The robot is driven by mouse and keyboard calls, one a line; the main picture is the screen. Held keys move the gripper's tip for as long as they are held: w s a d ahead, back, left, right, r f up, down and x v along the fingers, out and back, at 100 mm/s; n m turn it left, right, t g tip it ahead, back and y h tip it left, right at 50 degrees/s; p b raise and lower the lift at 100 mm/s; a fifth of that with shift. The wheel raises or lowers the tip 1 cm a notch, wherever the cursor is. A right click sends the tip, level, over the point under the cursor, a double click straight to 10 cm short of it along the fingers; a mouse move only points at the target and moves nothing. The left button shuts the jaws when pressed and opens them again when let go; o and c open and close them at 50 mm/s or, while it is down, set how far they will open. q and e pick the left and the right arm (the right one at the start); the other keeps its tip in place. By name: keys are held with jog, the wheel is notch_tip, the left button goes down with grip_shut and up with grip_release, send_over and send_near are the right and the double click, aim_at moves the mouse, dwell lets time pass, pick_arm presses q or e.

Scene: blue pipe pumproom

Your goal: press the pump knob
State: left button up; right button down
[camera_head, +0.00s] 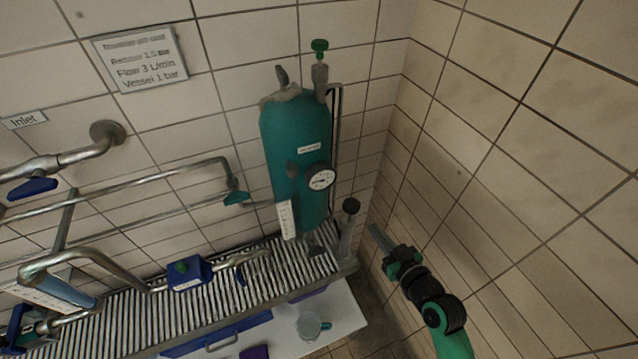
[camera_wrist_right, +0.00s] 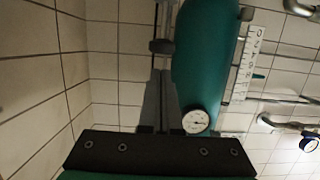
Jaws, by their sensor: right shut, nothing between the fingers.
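The pump (camera_head: 345,236) is a slim grey upright cylinder with a round black knob (camera_head: 350,205) on top, in the head view just right of the teal vessel. My right gripper (camera_head: 377,238) is to the right of the knob and apart from it, fingers pointing up and left. It is shut and empty. In the right wrist view its grey fingers (camera_wrist_right: 160,103) point toward a dark round part (camera_wrist_right: 160,46) beside the vessel, probably the knob; I cannot tell for certain. My left gripper is not in view.
The teal vessel (camera_head: 290,145) carries a pressure gauge (camera_head: 320,178), also in the right wrist view (camera_wrist_right: 196,121). Pipes with blue handles fill the left. A slatted grating (camera_head: 130,318) and a white surface with a mug (camera_head: 309,325) lie below. A tiled wall (camera_head: 500,130) bounds the right.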

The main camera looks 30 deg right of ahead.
notch_tip(320, 180, up, 6)
jog(key=p, duration=0.3)
jog(key=b, duration=0.2)
send_over(357, 209)
notch_tip(357, 209, down, 3)
notch_tip(357, 209, down, 4)
jog(key=shift+r+b, duration=0.15)
jog(key=shift+b, duration=0.4)
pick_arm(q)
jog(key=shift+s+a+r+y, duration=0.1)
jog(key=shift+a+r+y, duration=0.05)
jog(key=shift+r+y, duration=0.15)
